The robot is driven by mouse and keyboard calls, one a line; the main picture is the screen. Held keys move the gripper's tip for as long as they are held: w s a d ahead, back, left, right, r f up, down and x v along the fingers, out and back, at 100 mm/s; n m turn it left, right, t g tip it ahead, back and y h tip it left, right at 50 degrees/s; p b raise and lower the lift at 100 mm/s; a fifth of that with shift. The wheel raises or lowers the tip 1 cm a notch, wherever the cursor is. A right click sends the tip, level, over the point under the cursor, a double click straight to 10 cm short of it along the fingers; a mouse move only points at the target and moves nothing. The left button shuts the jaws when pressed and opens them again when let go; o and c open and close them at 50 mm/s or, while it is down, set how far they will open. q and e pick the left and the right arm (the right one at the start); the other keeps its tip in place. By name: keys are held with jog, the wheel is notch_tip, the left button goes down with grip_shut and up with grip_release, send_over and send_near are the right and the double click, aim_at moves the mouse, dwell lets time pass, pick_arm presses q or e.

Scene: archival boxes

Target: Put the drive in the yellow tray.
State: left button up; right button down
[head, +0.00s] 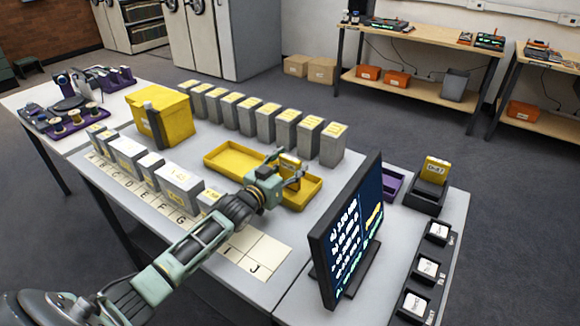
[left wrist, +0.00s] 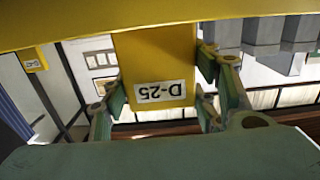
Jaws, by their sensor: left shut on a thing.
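The yellow tray (head: 228,166) is long and shallow and lies on the grey table. My left gripper (head: 288,172) is over the right part of the tray, shut on a small yellow drive (head: 289,161). In the left wrist view the drive (left wrist: 160,65) sits between the fingers (left wrist: 160,100), and its label reads D-25, upside down in the picture. A yellow band (left wrist: 60,28), apparently the tray, crosses the top of that view beside the drive. I cannot tell whether the drive touches the tray floor. My right gripper is not in view.
A row of grey boxes (head: 265,122) stands behind the tray, and more boxes (head: 180,182) stand on a lettered strip in front. A larger yellow box (head: 163,116) is at left. A black monitor (head: 345,225) stands right; beyond it another yellow drive (head: 436,170) sits in a black dock (head: 427,194).

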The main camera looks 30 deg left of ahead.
pick_arm(q)
jog(key=shift+f, duration=0.15)
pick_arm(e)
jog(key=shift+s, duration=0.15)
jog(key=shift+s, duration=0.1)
pick_arm(q)
jog(key=o, duration=1.3)
jog(key=shift+f, duration=0.1)
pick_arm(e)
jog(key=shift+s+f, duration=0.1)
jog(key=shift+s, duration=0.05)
pick_arm(q)
jog(key=shift+s, duration=0.15)
jog(key=s, duration=0.8)
jog(key=s+r, duration=0.1)
jog(key=s, duration=0.2)
jog(key=shift+s+a, duration=0.4)
